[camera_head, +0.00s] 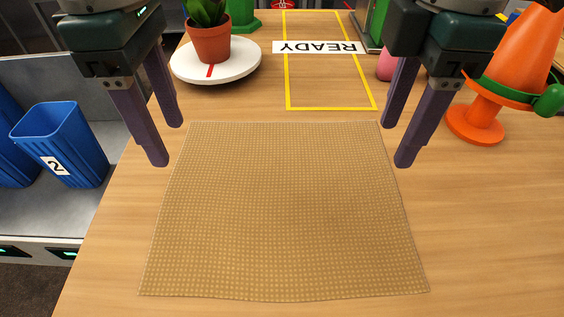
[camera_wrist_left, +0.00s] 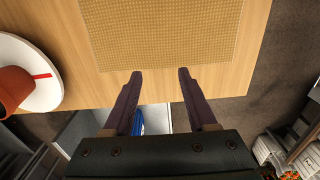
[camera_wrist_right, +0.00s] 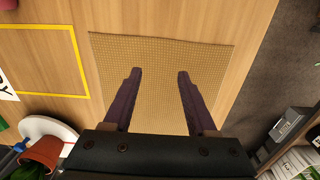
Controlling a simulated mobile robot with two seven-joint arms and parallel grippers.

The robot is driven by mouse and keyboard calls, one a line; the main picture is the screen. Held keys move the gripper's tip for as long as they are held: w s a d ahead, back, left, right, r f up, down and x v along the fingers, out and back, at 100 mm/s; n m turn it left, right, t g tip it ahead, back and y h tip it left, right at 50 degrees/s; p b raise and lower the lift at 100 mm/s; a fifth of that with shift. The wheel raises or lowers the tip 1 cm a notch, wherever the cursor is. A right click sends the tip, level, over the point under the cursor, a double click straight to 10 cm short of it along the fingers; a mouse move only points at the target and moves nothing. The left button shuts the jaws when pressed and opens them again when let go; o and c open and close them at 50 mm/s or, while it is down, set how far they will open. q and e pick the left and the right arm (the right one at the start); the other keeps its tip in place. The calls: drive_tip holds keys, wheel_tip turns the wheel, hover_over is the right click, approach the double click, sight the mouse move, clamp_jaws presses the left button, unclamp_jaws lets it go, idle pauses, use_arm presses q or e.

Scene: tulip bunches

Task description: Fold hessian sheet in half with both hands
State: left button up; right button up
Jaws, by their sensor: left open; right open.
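The hessian sheet (camera_head: 285,215) lies flat and unfolded on the wooden table, a tan woven square with slightly wavy edges. It also shows in the left wrist view (camera_wrist_left: 160,35) and in the right wrist view (camera_wrist_right: 155,85). My left gripper (camera_head: 170,142) is open and empty, above the table by the sheet's far left corner; its fingers also show in the left wrist view (camera_wrist_left: 160,73). My right gripper (camera_head: 396,142) is open and empty by the far right corner; its fingers also show in the right wrist view (camera_wrist_right: 155,73). Neither gripper touches the sheet.
A potted plant (camera_head: 209,42) stands on a white round stand (camera_head: 245,66) at the back left. A yellow taped rectangle (camera_head: 330,107) with a READY label (camera_head: 318,47) lies behind the sheet. An orange cone (camera_head: 512,62) stands at right. Blue bins (camera_head: 62,140) stand left of the table.

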sight(189, 189)
use_arm(q)
drive_tip(key=f, duration=0.6)
drive_tip(key=shift+s+f, duration=0.25)
drive_tip(key=shift+s, duration=0.15)
use_arm(e)
drive_tip(key=f, duration=0.6)
drive_tip(key=shift+s+f, duration=0.25)
drive_tip(key=shift+s, duration=0.1)
use_arm(q)
drive_tip(key=shift+f, duration=0.5)
use_arm(e)
drive_tip(key=shift+f, duration=0.55)
use_arm(q)
drive_tip(key=shift+w+f, duration=0.1)
drive_tip(key=shift+f, duration=0.1)
use_arm(e)
drive_tip(key=shift+w+f, duration=0.1)
drive_tip(key=shift+f, duration=0.05)
use_arm(q)
drive_tip(key=shift+c, duration=0.8)
use_arm(e)
drive_tip(key=shift+c, duration=0.8)
use_arm(q)
clamp_jaws()
use_arm(e)
clamp_jaws()
use_arm(q)
drive_tip(key=shift+r, duration=0.1)
